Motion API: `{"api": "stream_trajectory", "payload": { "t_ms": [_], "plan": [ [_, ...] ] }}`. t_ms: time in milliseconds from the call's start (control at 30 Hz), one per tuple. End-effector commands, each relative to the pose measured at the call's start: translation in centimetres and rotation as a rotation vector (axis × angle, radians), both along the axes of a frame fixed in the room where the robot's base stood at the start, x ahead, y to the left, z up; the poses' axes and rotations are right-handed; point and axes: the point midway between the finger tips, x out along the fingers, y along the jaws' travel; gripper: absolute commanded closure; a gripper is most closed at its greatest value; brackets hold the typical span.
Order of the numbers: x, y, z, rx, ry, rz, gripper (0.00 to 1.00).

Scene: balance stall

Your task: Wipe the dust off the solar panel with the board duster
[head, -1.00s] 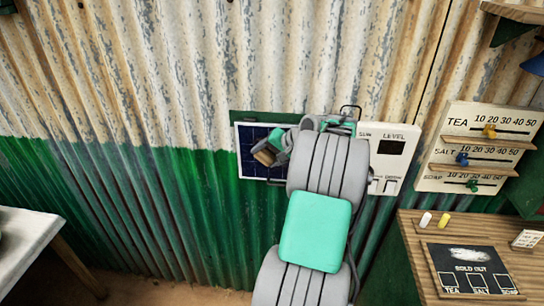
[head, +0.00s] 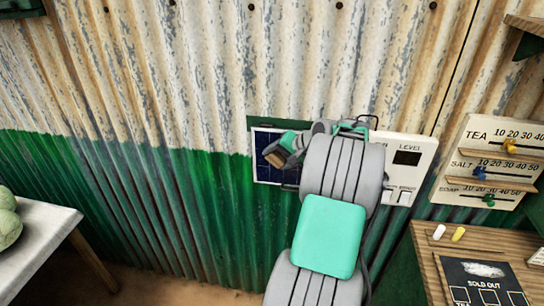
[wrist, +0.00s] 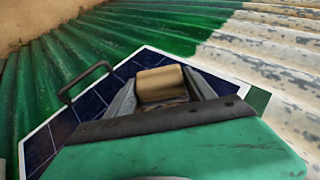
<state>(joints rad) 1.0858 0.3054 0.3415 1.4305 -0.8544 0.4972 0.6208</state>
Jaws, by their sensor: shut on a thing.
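The solar panel (head: 266,168) is a dark blue gridded panel with a white border, mounted on the corrugated wall. My gripper (head: 274,158) is in front of its upper middle and hides part of it, along with my arm. In the wrist view, my gripper (wrist: 163,95) is shut on the board duster (wrist: 160,84), a tan and brown block, with the solar panel (wrist: 92,104) behind it. The duster (head: 273,157) also shows at the fingertips in the head view. I cannot tell whether it touches the panel, and no dust is clear on the visible cells.
A dark handle (wrist: 84,82) sticks out by the panel's edge. A white level board (head: 408,160) adjoins the panel on the right. A price board (head: 490,165) and a wooden counter (head: 430,262) stand at right; a pale table (head: 40,235) stands at left.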

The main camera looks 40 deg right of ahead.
Motion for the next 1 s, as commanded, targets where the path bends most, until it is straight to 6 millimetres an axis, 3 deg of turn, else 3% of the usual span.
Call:
{"api": "stream_trajectory", "payload": {
  "t_ms": [1000],
  "plan": [
    [-6.1,-4.8,0.0,-0.001,0.000,-0.003,0.78]
  ]
}}
